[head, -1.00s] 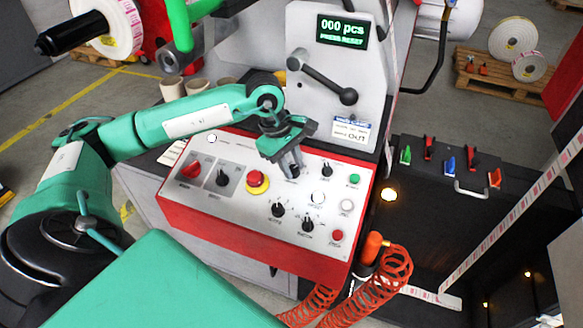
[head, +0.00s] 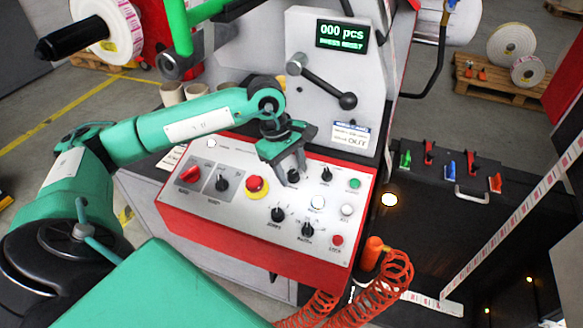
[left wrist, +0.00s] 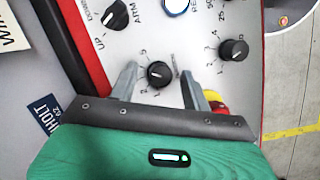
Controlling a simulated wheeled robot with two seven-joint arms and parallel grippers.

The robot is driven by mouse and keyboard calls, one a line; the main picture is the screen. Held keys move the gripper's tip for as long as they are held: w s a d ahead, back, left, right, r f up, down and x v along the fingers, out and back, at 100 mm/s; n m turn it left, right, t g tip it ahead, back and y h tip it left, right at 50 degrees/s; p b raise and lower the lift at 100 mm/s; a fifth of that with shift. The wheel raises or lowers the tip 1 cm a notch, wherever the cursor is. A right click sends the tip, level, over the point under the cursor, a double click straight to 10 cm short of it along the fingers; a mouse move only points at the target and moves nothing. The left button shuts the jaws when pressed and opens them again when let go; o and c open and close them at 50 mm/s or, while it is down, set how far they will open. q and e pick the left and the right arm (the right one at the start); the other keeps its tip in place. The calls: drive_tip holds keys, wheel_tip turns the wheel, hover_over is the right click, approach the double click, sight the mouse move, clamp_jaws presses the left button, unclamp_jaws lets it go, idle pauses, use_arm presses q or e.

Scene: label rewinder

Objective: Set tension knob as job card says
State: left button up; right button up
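The sloped control panel (head: 240,225) carries several black knobs. My left gripper (head: 290,167) is over its upper middle, fingers pointing down. In the left wrist view its two grey fingers (left wrist: 158,86) stand apart on either side of a black knob (left wrist: 158,74) with a small number scale; I see gaps on both sides. The blurred name beside this knob cannot be read surely. In the head view the fingers partly hide this knob. A card with a blue header (head: 350,134) is on the grey upright; its small print is unreadable. My right gripper is not in view.
Near my gripper are a red emergency button (head: 256,186) on yellow, a black knob (head: 326,175) and a green button (head: 354,184). A black-handled lever (head: 328,84) rises behind. The display (head: 342,36) reads 000 pcs. A coiled orange hose (head: 398,272) hangs at the panel's right.

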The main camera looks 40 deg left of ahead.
use_arm(q)
drive_tip(key=shift+r, duration=0.1)
drive_tip(key=shift+a+r, duration=0.1)
drive_tip(key=shift+r, duration=0.2)
drive_tip(key=v, duration=0.6)
drive_tip(key=shift+r+b, duration=0.3)
drive_tip(key=shift+b, duration=0.1)
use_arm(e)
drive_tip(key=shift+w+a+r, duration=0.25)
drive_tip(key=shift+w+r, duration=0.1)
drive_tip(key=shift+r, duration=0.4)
